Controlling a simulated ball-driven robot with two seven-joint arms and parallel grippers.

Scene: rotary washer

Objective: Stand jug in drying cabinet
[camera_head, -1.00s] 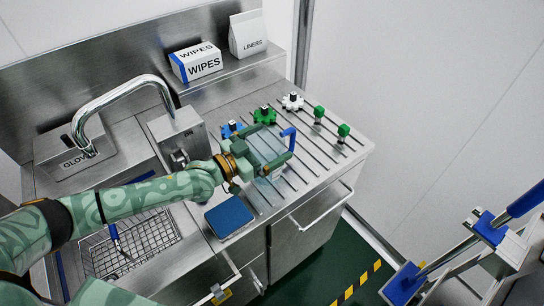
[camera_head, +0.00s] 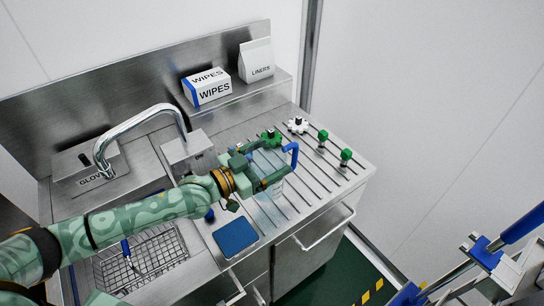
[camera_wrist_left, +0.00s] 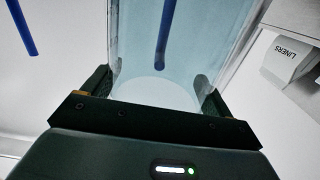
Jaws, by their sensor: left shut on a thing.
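A clear, pale blue jug (camera_head: 270,190) with a blue handle (camera_head: 294,153) is held over the ribbed drainboard in the head view. My left gripper (camera_head: 269,165) is shut on it, with a finger on either side. In the left wrist view the jug's clear wall (camera_wrist_left: 190,40) fills the space between the fingers. The arm hides part of the jug. I cannot tell which opening is the drying cabinet; a steel cabinet front (camera_head: 308,255) with a bar handle is below the drainboard.
Green fittings (camera_head: 323,137) and a white one (camera_head: 297,125) stand on the drainboard (camera_head: 325,178). A faucet (camera_head: 140,125), wire basket (camera_head: 140,258) and blue pad (camera_head: 235,236) lie to the left. A wipes box (camera_head: 208,88) and liners bag (camera_head: 257,60) sit on the shelf.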

